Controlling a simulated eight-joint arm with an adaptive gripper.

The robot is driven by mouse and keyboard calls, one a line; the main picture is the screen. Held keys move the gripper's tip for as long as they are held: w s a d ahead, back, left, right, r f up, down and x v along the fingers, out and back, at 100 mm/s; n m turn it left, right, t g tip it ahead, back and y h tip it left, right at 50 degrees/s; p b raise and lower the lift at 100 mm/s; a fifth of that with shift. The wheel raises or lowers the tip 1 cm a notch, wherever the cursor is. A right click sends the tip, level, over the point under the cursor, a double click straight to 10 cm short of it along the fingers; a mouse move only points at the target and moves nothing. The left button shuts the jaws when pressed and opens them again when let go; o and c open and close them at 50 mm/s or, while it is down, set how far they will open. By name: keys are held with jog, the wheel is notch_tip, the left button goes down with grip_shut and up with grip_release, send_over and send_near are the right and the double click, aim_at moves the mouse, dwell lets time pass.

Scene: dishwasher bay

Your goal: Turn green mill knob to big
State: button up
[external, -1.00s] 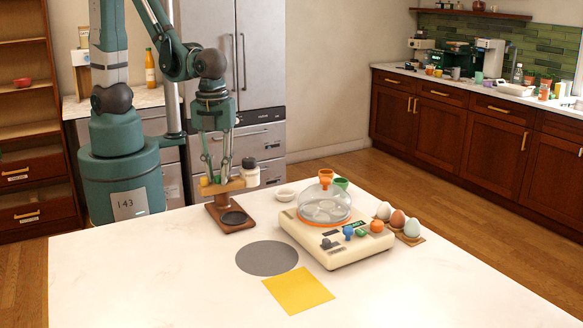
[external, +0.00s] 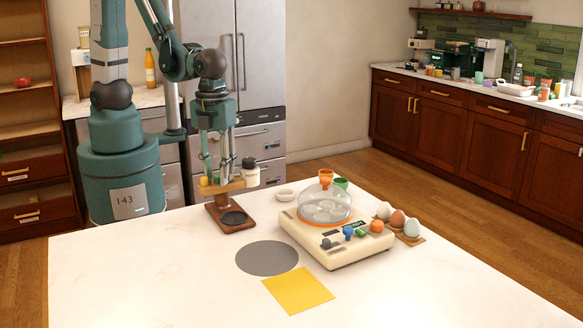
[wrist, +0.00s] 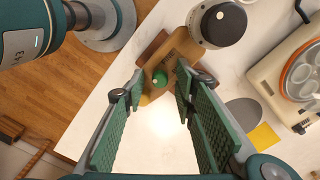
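In the external view my gripper (external: 217,172) points down over the arm's left part. A yellow piece (external: 204,181) shows at the arm's left end.
A white jar with a black lid (external: 250,172) stands at the arm's right end, close to the right finger. A cream appliance (external: 338,245) with a clear dome and coloured knobs is farther right. A grey disc (external: 267,258) and yellow square (external: 298,290) lie flat on the counter.

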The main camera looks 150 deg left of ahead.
aim_at(217, 176)
jog(key=m+p, duration=0.1)
jog(key=m, duration=0.2)
jog(key=shift+r+p, duration=0.1)
jog(key=shift+p, duration=0.3)
jog(key=shift+d+r, duration=0.1)
jog(key=shift+r, duration=3.75)
jog(key=shift+w+d+r+n+t+b, duration=0.3)
jog(key=shift+d+r+n+t+b, duration=1.1)
jog(key=shift+d+n+b, duration=3.05)
jog(key=shift+w+d+r+n+t+b, duration=0.5)
jog(key=shift+d+n+t+b, duration=1.55)
jog(key=shift+d, duration=4.75)
jog(key=w+a+r+n+g+p, duration=0.1)
jog(key=w+a+r+n+p, duration=0.1)
jog(key=w+a, duration=0.4)
jog(key=w+a+r+n+g+p, duration=0.2)
jog(key=w+a+r+n, duration=0.3)
jog(key=w, duration=0.9)
jog(key=shift+a+n+y, duration=0.4)
jog(key=shift+a+n, duration=0.7)
